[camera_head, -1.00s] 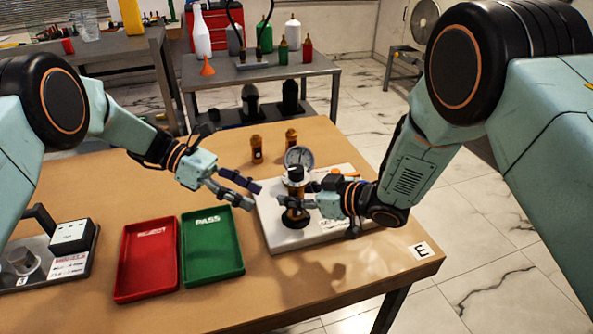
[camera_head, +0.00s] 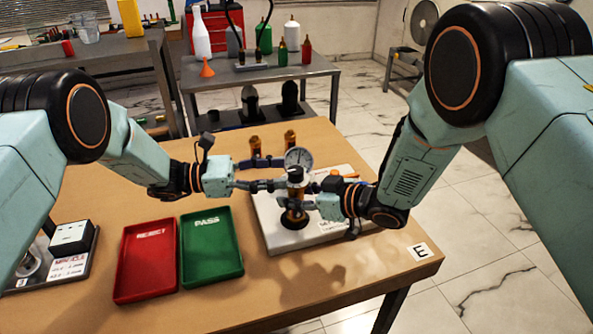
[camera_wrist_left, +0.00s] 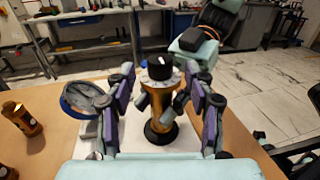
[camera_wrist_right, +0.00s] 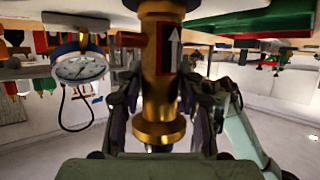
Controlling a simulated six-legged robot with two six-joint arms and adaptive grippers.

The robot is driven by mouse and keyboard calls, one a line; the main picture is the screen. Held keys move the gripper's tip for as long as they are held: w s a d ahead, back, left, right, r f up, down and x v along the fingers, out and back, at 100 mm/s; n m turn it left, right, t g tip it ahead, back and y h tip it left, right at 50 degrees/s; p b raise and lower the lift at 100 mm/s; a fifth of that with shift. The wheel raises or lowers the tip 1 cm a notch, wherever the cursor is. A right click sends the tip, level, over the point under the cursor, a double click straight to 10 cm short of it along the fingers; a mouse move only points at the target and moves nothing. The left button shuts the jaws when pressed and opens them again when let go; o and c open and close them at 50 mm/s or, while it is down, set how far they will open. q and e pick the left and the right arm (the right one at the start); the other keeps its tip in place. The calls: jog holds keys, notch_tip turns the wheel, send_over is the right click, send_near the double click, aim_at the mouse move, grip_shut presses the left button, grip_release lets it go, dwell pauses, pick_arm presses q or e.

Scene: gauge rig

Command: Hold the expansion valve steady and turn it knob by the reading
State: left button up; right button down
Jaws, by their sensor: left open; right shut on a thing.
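The expansion valve is a brass cylinder (camera_head: 295,212) standing upright on a white base plate (camera_head: 270,233), with a black knob (camera_head: 295,174) on top. A round white-faced gauge (camera_head: 298,158) sits just behind it; its dial shows in the right wrist view (camera_wrist_right: 80,68), but the reading is too small to tell. My right gripper (camera_head: 312,203) is shut on the valve's body, seen close in the right wrist view (camera_wrist_right: 163,60). My left gripper (camera_head: 272,185) is open, its fingers on either side of the upper valve, apart from the knob (camera_wrist_left: 160,68) in the left wrist view.
Two more brass valves (camera_head: 256,146) (camera_head: 290,138) stand behind the plate. A red REJECT tray (camera_head: 122,288) and a green PASS tray (camera_head: 240,262) lie to the left. A white box (camera_head: 72,236) stands at far left. Bare table lies in front of the plate.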

aim_at(296, 169)
pick_arm(q)
jog(key=d, duration=0.5)
jog(key=shift+w, duration=0.2)
jog(key=shift+c, duration=0.4)
grip_shut()
